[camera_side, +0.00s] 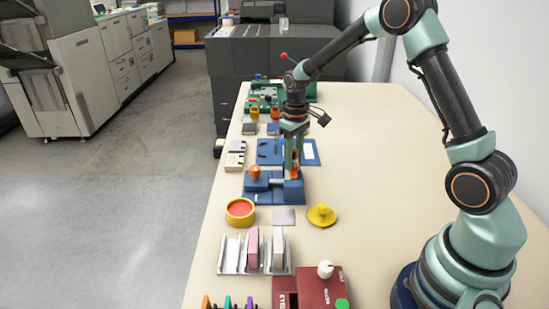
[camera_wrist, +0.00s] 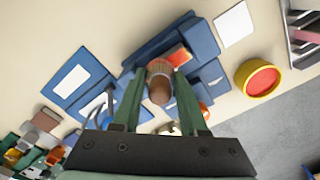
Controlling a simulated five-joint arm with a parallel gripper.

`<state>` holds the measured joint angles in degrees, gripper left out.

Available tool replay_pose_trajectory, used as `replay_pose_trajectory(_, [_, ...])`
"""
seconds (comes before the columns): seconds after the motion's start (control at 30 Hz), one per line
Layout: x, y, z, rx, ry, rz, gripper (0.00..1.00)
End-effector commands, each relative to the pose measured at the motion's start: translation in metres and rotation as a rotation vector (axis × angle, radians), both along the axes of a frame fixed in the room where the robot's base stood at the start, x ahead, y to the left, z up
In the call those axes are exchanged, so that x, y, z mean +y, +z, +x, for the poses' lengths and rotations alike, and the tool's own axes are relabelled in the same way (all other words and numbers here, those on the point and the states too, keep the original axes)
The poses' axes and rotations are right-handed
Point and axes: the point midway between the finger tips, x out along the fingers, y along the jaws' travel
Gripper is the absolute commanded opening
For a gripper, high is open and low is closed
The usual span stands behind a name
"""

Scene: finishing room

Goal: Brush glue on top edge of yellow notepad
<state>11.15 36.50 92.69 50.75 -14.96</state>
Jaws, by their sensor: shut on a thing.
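My gripper (camera_side: 293,166) is over the blue fixture (camera_side: 262,196), low above the table. In the wrist view my gripper (camera_wrist: 159,82) is shut on a brown, round-ended handle (camera_wrist: 160,92), seen end-on between the green fingers. It may be the brush; its far end is hidden. The blue fixture also shows in the wrist view (camera_wrist: 203,40), with an orange-red patch (camera_wrist: 178,55) beside the handle. I cannot make out a yellow notepad. A round yellow dish with a red inside (camera_side: 240,211) stands in front of the fixture; I cannot tell whether it holds glue.
A pale square plate (camera_side: 284,217) and a yellow knobbed piece (camera_side: 321,215) lie in front of the fixture. A rack with pink and white blocks (camera_side: 231,257) and a red box (camera_side: 318,287) stand nearer. A blue board (camera_side: 309,151) lies behind. The table's right side is clear.

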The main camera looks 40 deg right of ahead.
Motion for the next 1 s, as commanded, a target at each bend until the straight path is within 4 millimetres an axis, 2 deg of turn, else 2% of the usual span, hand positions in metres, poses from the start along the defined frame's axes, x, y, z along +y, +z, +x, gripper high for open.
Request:
replay_pose_trajectory(0.37, [-0.025, -0.001, 0.024, 0.0, -0.001, 0.0, 0.0])
replay_pose_trajectory(0.43, [-0.024, 0.005, 0.025, -0.002, 0.0, -0.001, 0.0])
replay_pose_trajectory(0.5, [-0.024, 0.022, 0.025, -0.006, 0.0, -0.002, 0.0])
replay_pose_trajectory(1.0, [-0.024, 0.065, 0.024, -0.003, 0.0, -0.001, 0.0])
